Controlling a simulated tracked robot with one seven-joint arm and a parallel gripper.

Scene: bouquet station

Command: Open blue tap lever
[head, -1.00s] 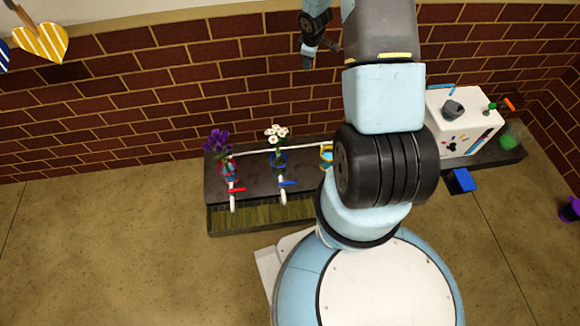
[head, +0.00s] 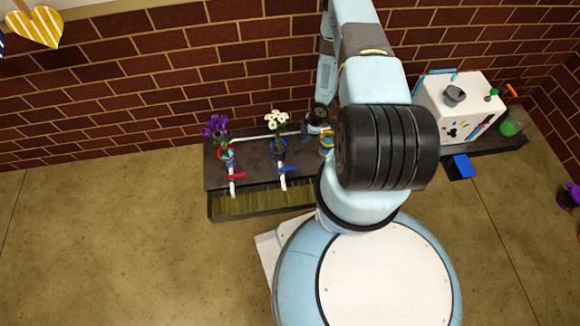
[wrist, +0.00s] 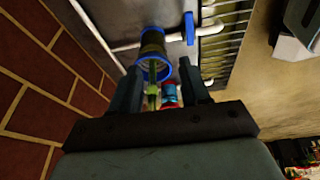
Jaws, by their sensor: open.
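The blue tap lever (head: 289,169) sits on a white tap pipe at the front of the dark station, below the white flowers. In the wrist view the blue lever (wrist: 189,28) stands upright on the white pipe (wrist: 210,30), ahead and right of my fingers. My gripper (head: 308,131) is open, above the station to the right of the blue-rimmed vase (head: 279,149). In the wrist view my gripper (wrist: 160,72) has its two fingers apart, with the blue-rimmed vase (wrist: 152,32) ahead. I see no contact with the lever.
The red lever (head: 237,176) and purple flowers (head: 216,128) are to the left. White flowers (head: 276,119) stand in the blue-rimmed vase. A yellow-banded container (head: 326,143) is close to my gripper. A brick wall (head: 120,100) rises behind; a white box (head: 460,105) stands right.

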